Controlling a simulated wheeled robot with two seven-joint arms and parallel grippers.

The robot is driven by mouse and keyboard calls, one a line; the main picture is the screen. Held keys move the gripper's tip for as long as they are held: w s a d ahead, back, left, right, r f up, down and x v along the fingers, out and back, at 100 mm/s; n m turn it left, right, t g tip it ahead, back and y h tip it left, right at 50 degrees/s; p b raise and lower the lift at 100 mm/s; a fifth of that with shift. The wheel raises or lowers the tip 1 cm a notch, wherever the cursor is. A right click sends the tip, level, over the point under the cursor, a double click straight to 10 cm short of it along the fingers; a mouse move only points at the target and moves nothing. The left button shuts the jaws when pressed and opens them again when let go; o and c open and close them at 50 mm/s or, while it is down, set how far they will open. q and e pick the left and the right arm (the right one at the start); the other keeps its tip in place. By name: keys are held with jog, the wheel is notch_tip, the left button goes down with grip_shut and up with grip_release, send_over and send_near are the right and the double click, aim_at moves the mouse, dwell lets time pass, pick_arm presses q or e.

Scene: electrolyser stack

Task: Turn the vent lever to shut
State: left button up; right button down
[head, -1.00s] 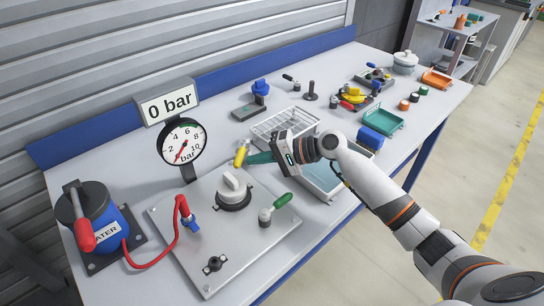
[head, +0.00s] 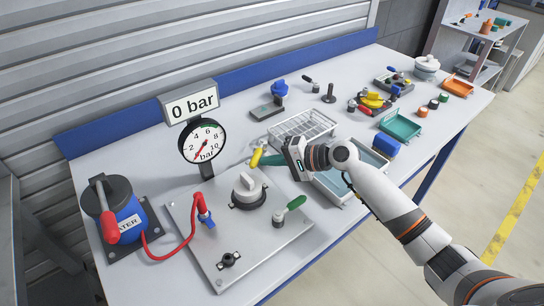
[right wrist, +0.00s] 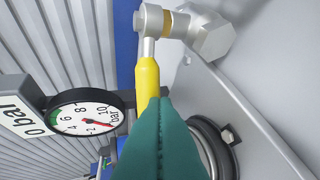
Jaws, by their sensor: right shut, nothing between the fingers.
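The lever with the yellow handle (head: 257,156) stands at the back edge of the grey metal plate (head: 202,244); no label names it as the vent lever. In the right wrist view its yellow handle (right wrist: 147,82) hangs from a silver stem on a metal fitting (right wrist: 190,30). My right gripper (head: 268,159) is shut and empty, its teal fingers beside the handle. In the right wrist view the closed fingertips (right wrist: 158,104) overlap the handle's lower end; I cannot tell whether they touch. My left gripper is out of view.
A white knob (head: 248,187) and a green-handled lever (head: 291,210) stand on the plate close to my right gripper. The gauge (head: 202,140) under the "0 bar" sign stands behind. A wire basket (head: 302,128) is at the back. A red hose (head: 186,240) runs to the blue water container (head: 128,217).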

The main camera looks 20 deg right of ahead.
aim_at(256, 160)
jog(key=shift+w+a+r+m+t+h+p, duration=0.15)
jog(key=shift+a+m+t+h+p, duration=0.6)
jog(key=shift+p, duration=1.35)
jog(key=shift+a+r+m+t+h+p, duration=0.25)
jog(key=shift+a+m+t+h+p, duration=0.5)
jog(key=shift+p, duration=1.3)
jog(key=shift+w+a+f+p, duration=0.2)
jog(key=shift+w+a+p, duration=0.05)
jog(key=shift+p, duration=0.05)
jog(key=shift+w+a+f, duration=0.2)
jog(key=shift+w+a, duration=0.25)
jog(key=shift+a, duration=0.2)
jog(key=shift+d, duration=0.15)
